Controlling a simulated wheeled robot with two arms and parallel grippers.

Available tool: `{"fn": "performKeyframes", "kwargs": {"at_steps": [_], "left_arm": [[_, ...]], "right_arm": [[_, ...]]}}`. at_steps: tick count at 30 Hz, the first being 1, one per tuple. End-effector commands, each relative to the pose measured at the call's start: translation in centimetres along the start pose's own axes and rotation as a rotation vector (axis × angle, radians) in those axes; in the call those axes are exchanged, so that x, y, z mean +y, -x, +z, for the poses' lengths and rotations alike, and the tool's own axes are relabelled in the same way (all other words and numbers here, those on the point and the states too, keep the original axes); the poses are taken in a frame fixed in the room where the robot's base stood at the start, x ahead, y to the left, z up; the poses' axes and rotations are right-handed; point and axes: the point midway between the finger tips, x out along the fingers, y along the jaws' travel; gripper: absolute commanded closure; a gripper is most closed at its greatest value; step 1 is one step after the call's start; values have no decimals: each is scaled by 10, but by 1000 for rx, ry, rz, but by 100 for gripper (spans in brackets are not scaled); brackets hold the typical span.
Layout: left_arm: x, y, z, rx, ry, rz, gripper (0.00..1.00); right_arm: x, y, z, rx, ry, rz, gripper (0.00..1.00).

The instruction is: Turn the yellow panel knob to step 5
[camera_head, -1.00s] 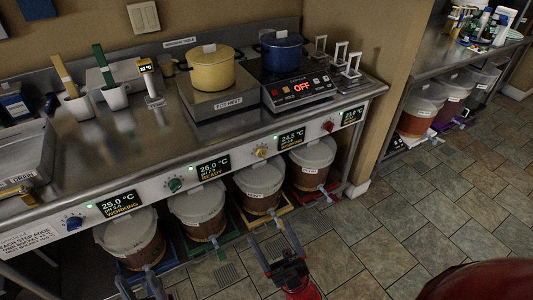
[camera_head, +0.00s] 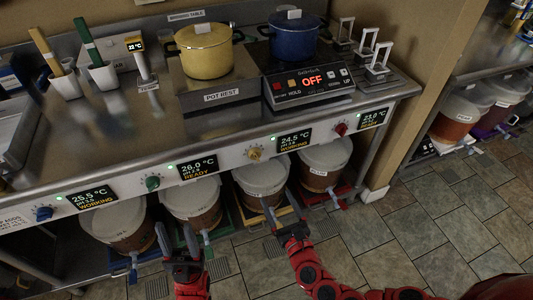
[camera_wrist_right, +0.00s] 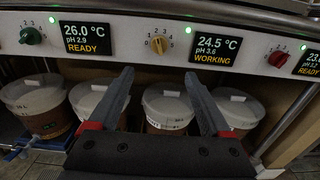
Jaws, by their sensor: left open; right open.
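The yellow panel knob (camera_head: 255,154) is on the front panel of the steel table, left of a display reading 24.5 °C, WORKING. In the right wrist view the yellow knob (camera_wrist_right: 159,43) is above and beyond the fingertips, with small numbers around it; its exact step is too small to tell. My right gripper (camera_head: 288,214) is open and empty, below and apart from the knob, in front of the buckets; its two fingers show in the wrist view (camera_wrist_right: 160,95). My left gripper (camera_head: 177,240) is open and empty, lower left, in front of the green-tray bucket.
A blue knob (camera_head: 44,213), green knob (camera_head: 152,183) and red knob (camera_head: 341,129) share the panel. Lidded buckets (camera_head: 262,176) stand under it. A yellow pot (camera_head: 207,56), blue pot (camera_head: 295,38) and hotplate (camera_head: 310,84) are on the table. Floor at right is clear.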

Motion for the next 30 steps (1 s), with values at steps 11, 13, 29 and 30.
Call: {"fn": "performKeyframes", "kwargs": {"at_steps": [11, 13, 29, 30], "left_arm": [[0, -2, 0, 0, 0, 0, 50], [0, -3, 0, 0, 0, 0, 50], [0, 6, 1, 0, 0, 0, 50], [0, 7, 1, 0, 0, 0, 50]], "right_arm": [[0, -65, 4, -9, -2, -7, 18], [0, -82, 4, -9, -1, -4, 18], [-1, -167, 1, -5, -1, -4, 18], [-1, -169, 1, -4, -1, -5, 18]]}}
